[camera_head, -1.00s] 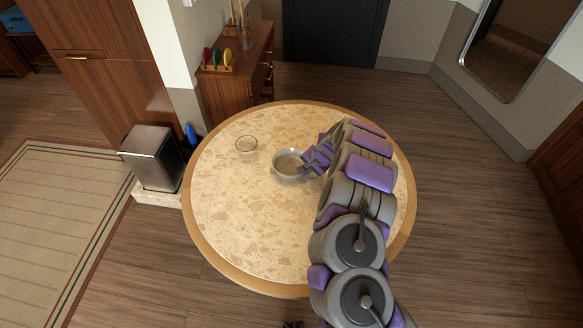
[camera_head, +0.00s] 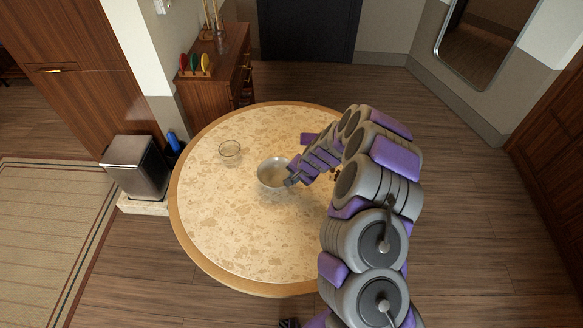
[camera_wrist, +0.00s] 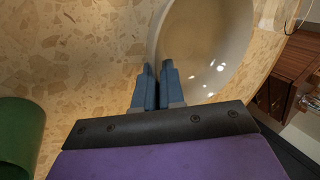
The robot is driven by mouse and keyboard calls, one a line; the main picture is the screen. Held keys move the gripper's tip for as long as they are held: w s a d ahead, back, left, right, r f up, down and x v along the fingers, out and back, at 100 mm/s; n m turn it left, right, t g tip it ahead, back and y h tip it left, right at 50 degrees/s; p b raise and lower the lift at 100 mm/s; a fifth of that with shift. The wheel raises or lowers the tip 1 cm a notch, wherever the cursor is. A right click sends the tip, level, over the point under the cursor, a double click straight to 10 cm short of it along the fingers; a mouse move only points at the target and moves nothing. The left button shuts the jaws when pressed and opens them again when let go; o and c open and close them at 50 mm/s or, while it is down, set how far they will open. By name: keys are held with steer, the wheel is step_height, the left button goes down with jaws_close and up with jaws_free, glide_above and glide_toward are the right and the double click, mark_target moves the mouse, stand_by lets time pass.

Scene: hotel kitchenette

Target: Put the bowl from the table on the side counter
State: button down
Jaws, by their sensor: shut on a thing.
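The bowl (camera_head: 272,172), pale inside with a grey rim, is over the round stone-topped table (camera_head: 215,225). My gripper (camera_head: 291,181) is at its right side. In the wrist view my gripper (camera_wrist: 158,84) has its two blue-grey fingers close together at the bowl's rim, and the bowl (camera_wrist: 205,40) fills the upper middle. My gripper is shut on the bowl's rim. I cannot tell exactly how far the bowl is above the tabletop. The wooden side counter (camera_head: 214,82) stands beyond the table, at the upper left.
A clear glass (camera_head: 230,152) stands on the table left of the bowl. Red, yellow and green items (camera_head: 194,64) stand on the side counter near its front edge. A metal bin (camera_head: 137,168) is left of the table. A green object (camera_wrist: 18,135) shows in the wrist view.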

steer(key=s+d+p, duration=0.1)
steer(key=s, duration=0.8)
steer(key=shift+d+r, duration=0.2)
steer(key=shift+r, duration=0.2)
